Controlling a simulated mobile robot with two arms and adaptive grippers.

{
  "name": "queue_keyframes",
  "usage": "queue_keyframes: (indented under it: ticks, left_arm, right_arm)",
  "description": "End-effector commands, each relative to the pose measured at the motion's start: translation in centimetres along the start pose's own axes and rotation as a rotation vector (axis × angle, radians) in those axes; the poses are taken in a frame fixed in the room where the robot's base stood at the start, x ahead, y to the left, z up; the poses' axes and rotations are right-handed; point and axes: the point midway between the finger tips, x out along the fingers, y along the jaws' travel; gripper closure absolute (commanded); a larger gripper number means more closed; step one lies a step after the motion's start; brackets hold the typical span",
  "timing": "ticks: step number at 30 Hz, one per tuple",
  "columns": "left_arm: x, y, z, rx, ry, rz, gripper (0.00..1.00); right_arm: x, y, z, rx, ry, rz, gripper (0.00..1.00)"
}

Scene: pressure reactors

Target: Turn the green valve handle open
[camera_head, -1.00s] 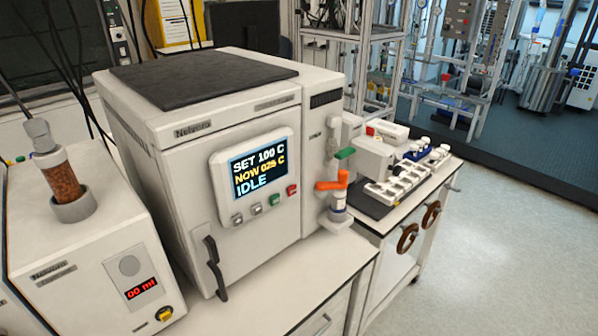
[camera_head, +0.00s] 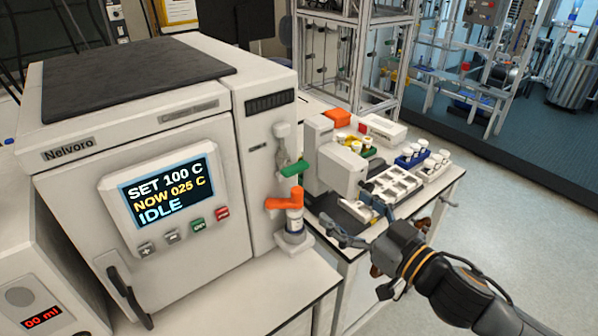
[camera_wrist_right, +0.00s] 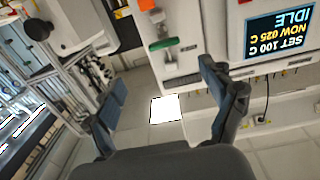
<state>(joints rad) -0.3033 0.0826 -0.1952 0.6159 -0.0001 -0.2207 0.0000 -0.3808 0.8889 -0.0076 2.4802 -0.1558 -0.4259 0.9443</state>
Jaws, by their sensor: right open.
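The green valve handle (camera_head: 295,168) sticks out from the right side of the white reactor cabinet, above an orange handle (camera_head: 284,199). In the right wrist view, which is upside down, the green handle (camera_wrist_right: 165,43) shows beyond the fingers, and the orange handle (camera_wrist_right: 147,5) is at the top edge. My right gripper (camera_head: 355,222) is to the right of and lower than the green handle, apart from it. Its two fingers are spread and empty, and they also show in the wrist view (camera_wrist_right: 165,85). My left gripper is not in view.
The reactor cabinet (camera_head: 150,110) has a display (camera_head: 168,189) reading SET 100 C, NOW 025 C, IDLE. A bench behind my right gripper holds a white instrument (camera_head: 335,165), trays and blue vial racks (camera_head: 411,159). Open floor (camera_head: 530,230) lies to the right.

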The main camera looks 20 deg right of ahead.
Motion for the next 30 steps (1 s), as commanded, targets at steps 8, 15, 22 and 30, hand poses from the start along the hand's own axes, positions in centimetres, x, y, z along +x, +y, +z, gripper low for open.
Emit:
queue_keyframes:
  ticks: [8,15,22,30]
  left_arm:
    - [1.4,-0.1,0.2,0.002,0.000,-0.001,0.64]
    - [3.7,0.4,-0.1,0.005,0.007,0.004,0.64]
    - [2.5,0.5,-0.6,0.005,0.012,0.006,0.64]
    - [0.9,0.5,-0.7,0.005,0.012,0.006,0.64]
  right_arm:
    - [0.7,-0.8,-0.7,0.002,0.020,-0.019,0.17]
    - [2.2,-0.8,-0.6,-0.001,0.019,-0.018,0.17]
    - [4.8,-0.7,-1.3,0.004,0.016,-0.013,0.17]
    - [9.1,-0.7,-1.4,0.003,0.015,-0.013,0.17]
